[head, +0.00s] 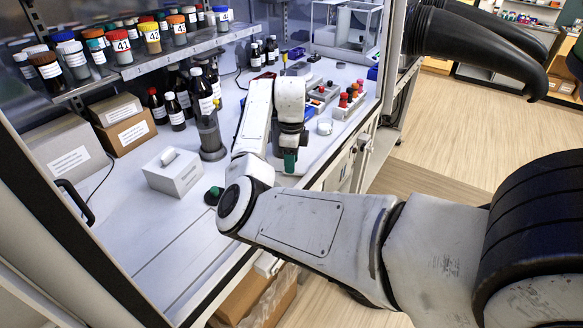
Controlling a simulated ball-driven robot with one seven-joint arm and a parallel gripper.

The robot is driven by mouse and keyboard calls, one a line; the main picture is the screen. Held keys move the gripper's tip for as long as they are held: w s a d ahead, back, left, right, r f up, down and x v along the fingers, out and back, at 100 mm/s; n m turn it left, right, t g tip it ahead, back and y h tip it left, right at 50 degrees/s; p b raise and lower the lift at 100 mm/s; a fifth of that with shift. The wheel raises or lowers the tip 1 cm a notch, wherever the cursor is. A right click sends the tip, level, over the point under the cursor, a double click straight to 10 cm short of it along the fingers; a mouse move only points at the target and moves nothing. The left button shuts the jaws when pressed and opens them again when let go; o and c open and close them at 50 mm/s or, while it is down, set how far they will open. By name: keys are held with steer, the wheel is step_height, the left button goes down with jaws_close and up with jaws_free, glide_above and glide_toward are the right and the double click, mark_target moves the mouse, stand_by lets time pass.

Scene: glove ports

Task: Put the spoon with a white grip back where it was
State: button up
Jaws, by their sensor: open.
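I cannot make out the spoon with a white grip in the head view; it may be hidden behind my arm or too small to tell. My gripper (289,160) points down over the white bench top (200,225), near its front edge. Its dark body ends in a green tip, and the gap between the fingers is hard to see from here. I see nothing clearly held in it. My forearm hides part of the bench.
A white tissue box (173,172) and a grey cylinder (211,138) stand left of my gripper. Brown bottles (175,111) stand behind. A shelf (150,62) with jars overhangs.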

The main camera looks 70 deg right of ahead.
step_height(320, 180, up, 9)
steer(key=b, duration=0.1)
steer(key=shift+r+b, duration=0.2)
steer(key=shift+b, duration=0.2)
